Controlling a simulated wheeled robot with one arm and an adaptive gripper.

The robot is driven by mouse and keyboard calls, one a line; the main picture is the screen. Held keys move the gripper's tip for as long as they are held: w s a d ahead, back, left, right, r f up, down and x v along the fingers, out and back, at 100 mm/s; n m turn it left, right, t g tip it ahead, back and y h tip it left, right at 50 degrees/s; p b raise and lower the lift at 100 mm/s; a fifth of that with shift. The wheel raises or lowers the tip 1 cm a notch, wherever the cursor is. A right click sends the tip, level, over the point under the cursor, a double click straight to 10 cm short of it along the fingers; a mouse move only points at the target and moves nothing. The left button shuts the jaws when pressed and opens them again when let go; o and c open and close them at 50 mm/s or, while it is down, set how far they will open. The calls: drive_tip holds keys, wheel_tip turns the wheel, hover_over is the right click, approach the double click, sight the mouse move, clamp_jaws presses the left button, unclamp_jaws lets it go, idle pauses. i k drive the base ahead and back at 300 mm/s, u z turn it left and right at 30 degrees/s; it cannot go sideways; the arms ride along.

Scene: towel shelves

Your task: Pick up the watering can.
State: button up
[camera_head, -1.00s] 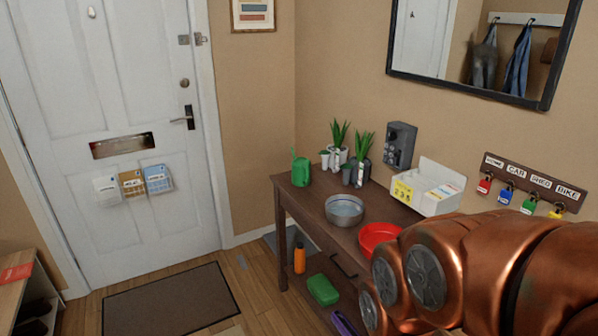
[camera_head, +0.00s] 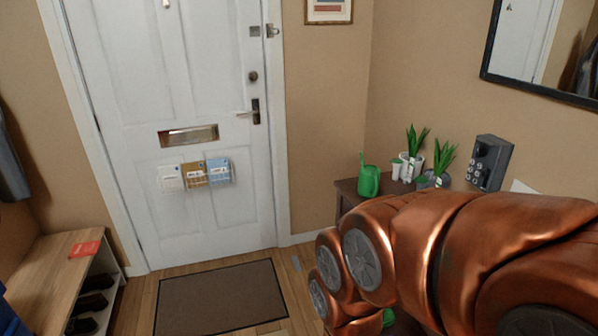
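The green watering can (camera_head: 369,181) stands upright on the far left end of the dark wooden console table (camera_head: 346,190), in the head view. Its narrow spout rises at its left side. My copper-coloured arm fills the lower right of the view and hides most of the table. My gripper's fingers do not show, so I cannot see whether it holds anything. The arm's visible part appears in front of the table, and the can is not covered by it.
Potted plants (camera_head: 411,165) stand right of the can, near a grey wall box (camera_head: 489,163). A white door (camera_head: 190,120) is behind, with a dark doormat (camera_head: 220,298) on open floor. A shoe bench (camera_head: 52,262) is at left.

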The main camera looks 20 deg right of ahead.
sight(368, 184)
drive_tip(key=u, duration=0.35)
drive_tip(key=i, duration=1.6)
drive_tip(key=z, duration=0.75)
drive_tip(key=i, duration=0.9)
drive_tip(key=z, duration=1.35)
drive_tip(key=i, duration=0.25)
drive_tip(key=z, duration=0.1)
